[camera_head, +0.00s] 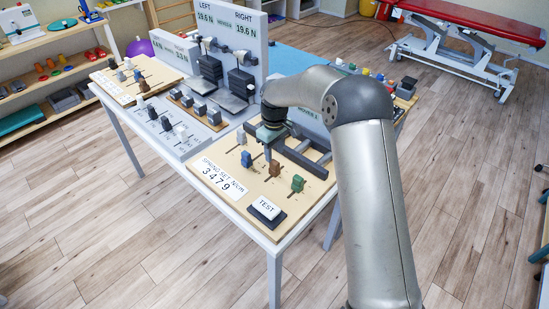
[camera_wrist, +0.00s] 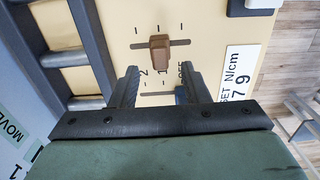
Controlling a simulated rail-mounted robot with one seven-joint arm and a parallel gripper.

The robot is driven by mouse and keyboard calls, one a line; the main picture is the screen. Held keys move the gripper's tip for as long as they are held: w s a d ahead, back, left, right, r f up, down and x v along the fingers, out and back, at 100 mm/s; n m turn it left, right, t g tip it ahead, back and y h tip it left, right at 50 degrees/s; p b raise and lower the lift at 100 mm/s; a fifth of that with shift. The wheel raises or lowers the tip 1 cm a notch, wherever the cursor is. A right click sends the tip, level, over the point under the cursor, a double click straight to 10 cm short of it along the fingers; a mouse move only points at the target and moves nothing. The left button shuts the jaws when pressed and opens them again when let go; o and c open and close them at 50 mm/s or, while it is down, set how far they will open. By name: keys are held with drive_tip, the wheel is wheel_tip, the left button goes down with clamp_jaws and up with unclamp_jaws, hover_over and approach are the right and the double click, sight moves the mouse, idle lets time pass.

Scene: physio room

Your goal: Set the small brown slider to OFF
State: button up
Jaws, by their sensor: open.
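The small brown slider (camera_head: 274,169) stands on the tan spring-set panel (camera_head: 232,191), between a blue slider and a green slider. In the wrist view the brown slider (camera_wrist: 159,52) sits near the middle of its slot, about level with the mark 1. The mark 2 is to its left and OFF to its right, partly covered by a finger. My gripper (camera_wrist: 159,84) is open, one finger on each side of the slider's line, with the knob just beyond the fingertips. I cannot tell whether they touch it. In the head view my gripper (camera_head: 267,152) is just behind the slider.
A blue slider (camera_head: 246,159) and a green slider (camera_head: 297,184) flank the brown one. A TEST button (camera_head: 266,209) is at the panel's front. A dark rail frame (camera_head: 300,150) stands close behind. Force-gauge stands (camera_head: 241,80) rise farther back.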

sight(275, 161)
drive_tip(key=shift+f+p, duration=0.35)
drive_tip(key=shift+f, duration=2)
clamp_jaws()
drive_tip(key=shift+s+a+b, duration=0.85)
drive_tip(key=shift+s+a, duration=0.45)
drive_tip(key=shift+s, duration=0.2)
unclamp_jaws()
drive_tip(key=shift+s+a+r, duration=0.1)
